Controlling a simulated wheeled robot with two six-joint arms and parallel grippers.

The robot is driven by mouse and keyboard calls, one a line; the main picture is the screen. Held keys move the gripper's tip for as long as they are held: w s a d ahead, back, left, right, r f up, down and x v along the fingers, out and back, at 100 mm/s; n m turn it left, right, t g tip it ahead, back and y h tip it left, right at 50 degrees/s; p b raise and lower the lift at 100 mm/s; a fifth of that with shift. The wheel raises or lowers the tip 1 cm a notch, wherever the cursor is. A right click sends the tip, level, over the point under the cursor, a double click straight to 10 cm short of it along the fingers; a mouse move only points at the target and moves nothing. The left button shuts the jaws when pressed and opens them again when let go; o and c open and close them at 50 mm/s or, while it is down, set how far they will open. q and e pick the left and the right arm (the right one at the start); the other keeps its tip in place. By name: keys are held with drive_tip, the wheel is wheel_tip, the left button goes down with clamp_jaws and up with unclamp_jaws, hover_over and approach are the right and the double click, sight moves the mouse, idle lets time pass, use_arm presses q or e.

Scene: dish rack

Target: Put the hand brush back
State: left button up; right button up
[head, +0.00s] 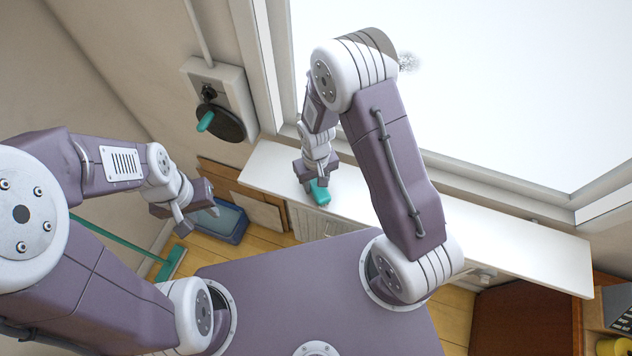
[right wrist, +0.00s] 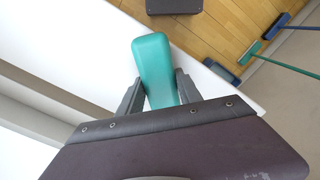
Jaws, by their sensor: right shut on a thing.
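The hand brush (head: 320,193) shows as a teal piece below my right gripper (head: 312,177) in the head view, over the white window sill. In the right wrist view, its teal body (right wrist: 153,62) lies between the two fingers of my right gripper (right wrist: 158,92), which is shut on it. Its bristles do not show. My left gripper (head: 196,212) hangs at the left over the floor, apart from the brush, with its fingers apart and nothing seen between them. A pale wall plate (head: 228,82) carries a dark round piece (head: 224,122) with a teal handle.
The white sill (head: 450,222) runs below the large window and looks clear. A blue tub (head: 232,224) stands on the wooden floor near my left gripper. A green broom (head: 172,262) lies at the lower left. A yellow object (head: 612,346) is at the lower right.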

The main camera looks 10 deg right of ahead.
drive_tip(key=shift+f, duration=0.25)
drive_tip(key=o, duration=1.4)
drive_tip(key=shift+r, duration=0.1)
wheel_tip(320, 180, up, 9)
drive_tip(key=shift+f+b, duration=0.1)
drive_tip(key=shift+b, duration=1.1)
clamp_jaws()
